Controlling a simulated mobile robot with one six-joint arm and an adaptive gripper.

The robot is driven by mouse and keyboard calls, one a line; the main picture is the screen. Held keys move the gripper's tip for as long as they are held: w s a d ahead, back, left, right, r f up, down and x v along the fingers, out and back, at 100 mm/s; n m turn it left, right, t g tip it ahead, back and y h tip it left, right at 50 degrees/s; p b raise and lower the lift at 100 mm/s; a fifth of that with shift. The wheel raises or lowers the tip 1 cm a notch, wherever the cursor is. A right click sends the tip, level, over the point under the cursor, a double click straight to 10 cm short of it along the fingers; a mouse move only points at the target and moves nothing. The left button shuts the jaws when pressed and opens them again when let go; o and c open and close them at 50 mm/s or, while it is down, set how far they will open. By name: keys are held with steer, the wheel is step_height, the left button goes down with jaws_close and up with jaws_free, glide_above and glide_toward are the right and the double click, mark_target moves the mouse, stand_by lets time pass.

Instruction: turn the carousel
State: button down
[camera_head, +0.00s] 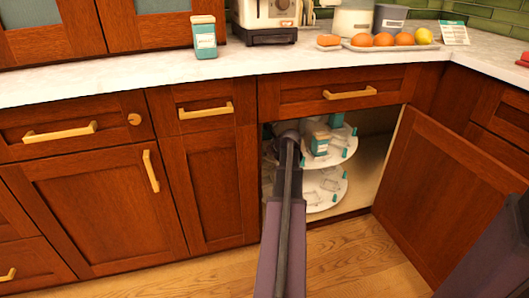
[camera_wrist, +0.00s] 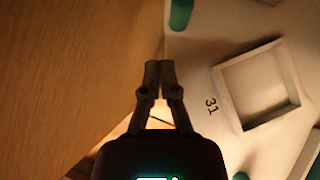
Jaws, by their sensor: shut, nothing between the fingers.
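The carousel (camera_head: 345,151) stands inside the open corner cabinet, with a round white upper tier and a lower tier (camera_head: 322,204) beneath it. Teal pieces stand along the rims. A small white and teal box (camera_head: 320,142) is on the upper tier. My arm reaches into the cabinet at the carousel's left side and covers part of it. In the wrist view, my gripper (camera_wrist: 159,70) is shut and empty at the edge of a white tier (camera_wrist: 203,65), which bears the number 31 and a raised square frame. I cannot tell whether the fingertips touch it.
The cabinet door (camera_head: 450,185) stands open on the right. Closed cabinets and a drawer (camera_head: 340,92) border the opening. The wooden floor in front is clear.

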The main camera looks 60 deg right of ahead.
steer(key=a+p+v, duration=0.1)
steer(key=p+v, duration=0.6)
steer(key=v, duration=0.3)
steer(key=shift+a, duration=0.4)
steer(key=shift+s, duration=0.15)
stand_by(0.4)
